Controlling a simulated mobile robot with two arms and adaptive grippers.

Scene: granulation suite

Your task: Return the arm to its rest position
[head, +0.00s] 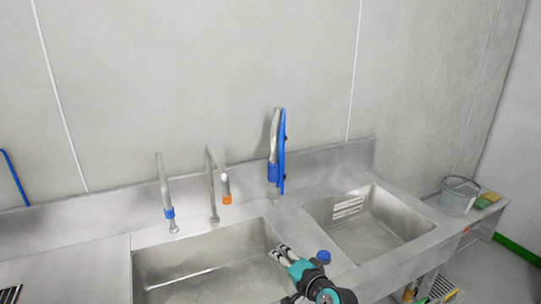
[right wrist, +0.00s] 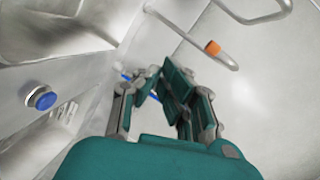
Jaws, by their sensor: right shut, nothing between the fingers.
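My right gripper (head: 283,251) is at the divider between the two sink basins, seen from above in the head view. In the right wrist view its teal fingers (right wrist: 165,78) come together with nothing between them. The wrist view shows a steel faucet with an orange tip (right wrist: 212,47) beyond the fingers, apart from them. A blue knob (head: 323,256) shows just beside the gripper in the head view, and a blue knob (right wrist: 40,98) shows at the left in the wrist view. My left gripper is in neither view.
The left basin (head: 190,262) and right basin (head: 375,232) look empty. Behind them stand a blue-collared faucet (head: 168,200), an orange-tipped faucet (head: 212,190) and a tall blue-hosed faucet (head: 276,155). A grey bucket (head: 458,198) and sponges (head: 487,200) sit at the right end.

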